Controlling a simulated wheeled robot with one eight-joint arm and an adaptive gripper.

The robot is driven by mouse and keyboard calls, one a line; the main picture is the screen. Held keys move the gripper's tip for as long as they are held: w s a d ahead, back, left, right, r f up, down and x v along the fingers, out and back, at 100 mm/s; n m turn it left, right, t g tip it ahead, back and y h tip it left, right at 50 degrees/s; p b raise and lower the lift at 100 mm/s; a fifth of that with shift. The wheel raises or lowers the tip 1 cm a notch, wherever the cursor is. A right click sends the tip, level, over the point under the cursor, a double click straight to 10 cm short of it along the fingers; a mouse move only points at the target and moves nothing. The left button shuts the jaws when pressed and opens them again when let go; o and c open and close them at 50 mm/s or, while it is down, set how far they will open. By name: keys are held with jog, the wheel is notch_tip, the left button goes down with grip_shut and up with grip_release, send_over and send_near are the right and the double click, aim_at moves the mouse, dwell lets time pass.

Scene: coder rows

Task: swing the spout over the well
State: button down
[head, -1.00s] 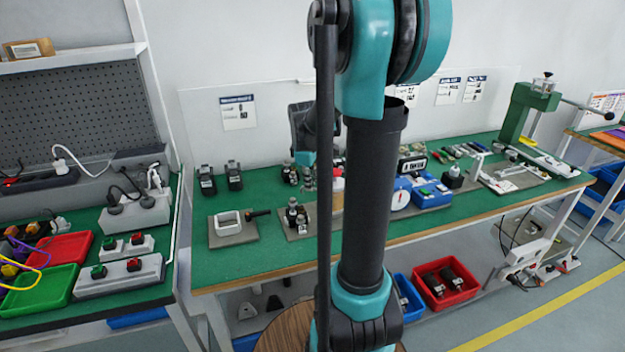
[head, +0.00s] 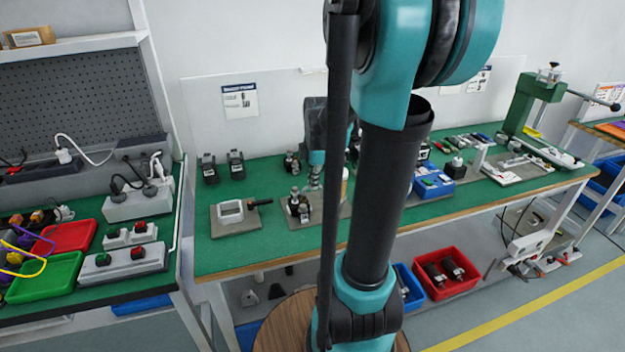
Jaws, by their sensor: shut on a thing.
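My gripper (head: 312,184) is small and partly hidden behind my arm, low over the green bench. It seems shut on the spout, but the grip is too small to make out. Right by it, a grey plate (head: 330,213) carries a fixture with dark and silver upright parts (head: 298,205). I cannot tell spout and well apart there. To the left, another grey plate (head: 228,228) bears a white square frame (head: 230,211) with a black handle pointing right.
My arm covers the middle of the bench. Two black devices (head: 236,163) stand at the back left. A blue box (head: 433,185) and a green press (head: 530,105) stand to the right. A red bin (head: 446,272) sits below. The green bench front left is bare.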

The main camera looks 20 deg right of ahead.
jog(key=shift+s+f, duration=0.1)
jog(key=shift+s, duration=0.05)
jog(key=c, duration=1.6)
grip_release()
jog(key=r, duration=0.4)
jog(key=s+r, duration=0.1)
jog(key=r, duration=0.3)
jog(key=s+r, duration=0.1)
jog(key=r, duration=0.3)
jog(key=shift+s, duration=0.1)
jog(key=shift+f, duration=0.15)
jog(key=s+a+f+m, duration=0.1)
jog(key=s+f+m, duration=0.3)
jog(key=f+m, duration=0.2)
jog(key=s+a+f+m+t, duration=0.1)
jog(key=s+a+f+m, duration=0.1)
jog(key=s+f+m, duration=0.2)
jog(key=s+a+f+m+t, duration=0.1)
jog(key=s+f+m, duration=0.3)
jog(key=f+m, duration=0.4)
jog(key=shift+s+a+f, duration=0.25)
jog(key=shift+s+a, duration=0.1)
jog(key=shift+a, duration=0.4)
